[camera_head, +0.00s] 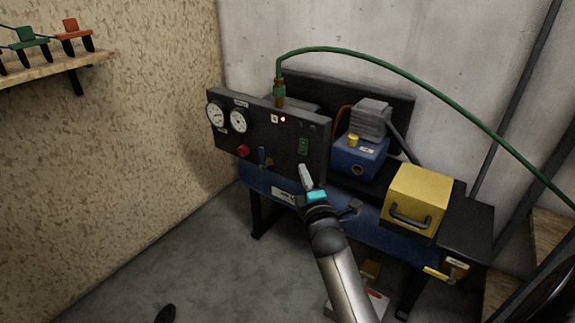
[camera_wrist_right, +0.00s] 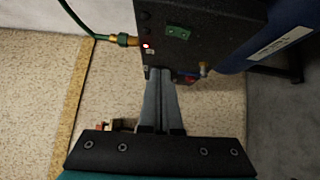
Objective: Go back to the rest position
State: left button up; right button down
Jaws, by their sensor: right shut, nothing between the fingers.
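My right gripper (camera_head: 305,174) is in front of the lower right part of the black control panel (camera_head: 262,152). Its fingers are shut with nothing between them. In the right wrist view the shut fingers (camera_wrist_right: 160,82) point toward the panel's edge (camera_wrist_right: 215,55). A lit red lamp shows on the panel. Whether the fingertips touch the panel cannot be told. My left gripper is not clearly in view.
The panel stands on a blue bench (camera_head: 270,185) with a blue pump unit (camera_head: 358,160) and a yellow box (camera_head: 415,196). A green hose (camera_head: 400,75) arches above. A wooden shelf (camera_head: 50,70) is at upper left. Floor (camera_head: 190,255) at lower left is mostly clear.

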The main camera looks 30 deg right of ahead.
jog(key=s+a+f+m+g+y+p, duration=0.2)
jog(key=s+a+f, duration=0.15)
jog(key=f, duration=0.45)
jog(key=s+a+f+m+g+y+p, duration=0.1)
jog(key=s+a+f+m+g+p, duration=0.2)
jog(key=f, duration=0.6)
jog(key=s+a+f+m+g+y, duration=0.1)
jog(key=s+a+f+g+y, duration=0.1)
jog(key=s+a+f, duration=0.45)
pick_arm(q)
jog(key=s+a+f+p, duration=0.4)
jog(key=s+a+f, duration=0.3)
jog(key=s+f, duration=0.3)
jog(key=shift+s+a+f+g+y, duration=0.3)
jog(key=shift+s+a+y, duration=0.1)
jog(key=shift+s, duration=0.8)
pick_arm(e)
jog(key=s+f+m+g, duration=0.3)
jog(key=s+f, duration=0.4)
jog(key=s, duration=0.7)
jog(key=s+f+m+g+y, duration=0.1)
jog(key=s+f+m+g, duration=0.2)
jog(key=s, duration=1.1)
notch_tip(320, 180, down, 4)
jog(key=shift+s+d+g, duration=0.25)
jog(key=shift+g, duration=0.85)
